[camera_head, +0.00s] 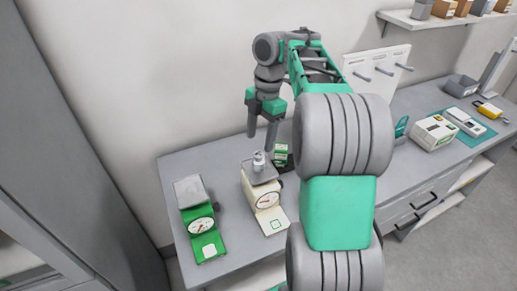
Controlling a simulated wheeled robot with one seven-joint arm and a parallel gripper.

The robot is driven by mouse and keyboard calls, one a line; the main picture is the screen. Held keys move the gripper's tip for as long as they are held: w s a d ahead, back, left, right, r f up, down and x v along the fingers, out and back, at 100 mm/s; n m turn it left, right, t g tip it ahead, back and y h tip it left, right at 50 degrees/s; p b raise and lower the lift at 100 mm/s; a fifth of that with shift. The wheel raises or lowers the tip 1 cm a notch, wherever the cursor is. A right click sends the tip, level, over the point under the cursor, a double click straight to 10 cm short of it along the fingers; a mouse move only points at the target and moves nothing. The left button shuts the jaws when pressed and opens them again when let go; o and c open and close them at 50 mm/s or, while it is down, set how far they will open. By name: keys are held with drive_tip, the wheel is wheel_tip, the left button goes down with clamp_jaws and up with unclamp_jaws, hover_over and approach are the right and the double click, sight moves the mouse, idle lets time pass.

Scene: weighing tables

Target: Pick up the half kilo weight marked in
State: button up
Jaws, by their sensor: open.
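A small light grey weight (259,162) stands on the grey pan of the cream scale (262,190) on the left table. It is too small for me to read any marking on it. My gripper (262,135) is open, with its fingers pointing down just above the weight. It looks apart from the weight, with nothing between the fingers. A green scale (203,225) with an empty grey pan stands to the left of the cream one. My arm hides part of the table to the right.
A small green and white box (281,155) stands right behind the cream scale, close to my gripper. A pegboard (375,70) is on the wall. The right counter holds a white box (433,133) and several devices. The left table's far left corner is clear.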

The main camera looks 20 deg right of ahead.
sight(259, 154)
drive_tip(key=shift+w+d+f+n+b, duration=0.1)
drive_tip(key=shift+d+f+n+b, duration=0.5)
drive_tip(key=shift+f+b, duration=0.25)
drive_tip(key=f+b, duration=0.1)
drive_tip(key=f, duration=0.1)
drive_tip(key=a+f+b, duration=0.1)
drive_tip(key=f, duration=0.1)
drive_tip(key=f+b, duration=0.1)
drive_tip(key=f, duration=0.1)
drive_tip(key=shift+a, duration=0.3)
drive_tip(key=shift+r, duration=0.1)
clamp_jaws()
